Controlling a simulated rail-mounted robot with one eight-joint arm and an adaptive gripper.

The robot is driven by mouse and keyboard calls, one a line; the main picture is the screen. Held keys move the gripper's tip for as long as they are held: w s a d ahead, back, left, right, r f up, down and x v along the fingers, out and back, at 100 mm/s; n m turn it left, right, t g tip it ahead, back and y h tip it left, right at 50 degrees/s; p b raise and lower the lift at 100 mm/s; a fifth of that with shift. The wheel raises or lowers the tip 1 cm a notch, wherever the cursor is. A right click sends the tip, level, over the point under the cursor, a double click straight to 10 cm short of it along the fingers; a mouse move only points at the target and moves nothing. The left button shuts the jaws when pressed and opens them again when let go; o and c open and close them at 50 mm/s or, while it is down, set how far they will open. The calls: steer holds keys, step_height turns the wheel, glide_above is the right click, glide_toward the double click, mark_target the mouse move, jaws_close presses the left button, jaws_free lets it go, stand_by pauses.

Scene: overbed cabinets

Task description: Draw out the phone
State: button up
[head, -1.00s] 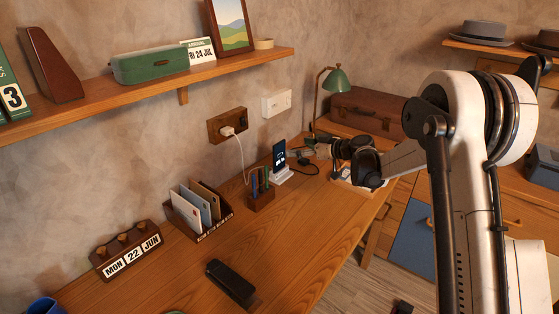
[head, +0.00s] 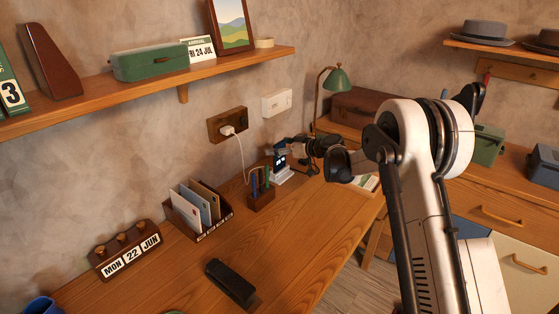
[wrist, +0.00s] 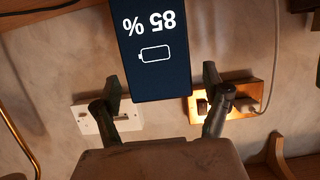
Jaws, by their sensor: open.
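The phone (head: 279,163) stands upright in a small white dock (head: 284,179) at the back of the desk. In the wrist view the phone (wrist: 150,45) is large and upside down, with a dark screen reading 85 % over a battery symbol. My gripper (wrist: 160,85) is open, with one finger on each side of the phone's top end and a visible gap at each finger. In the head view my gripper (head: 282,151) is at the phone's upper part and hides some of it. The dock is out of the wrist view.
A pen holder (head: 261,198) stands just left of the dock, with a letter rack (head: 198,212) beyond it. A white cable hangs from the wall socket (head: 227,126). A green lamp (head: 336,80) stands behind my wrist.

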steer(key=c, duration=1.9)
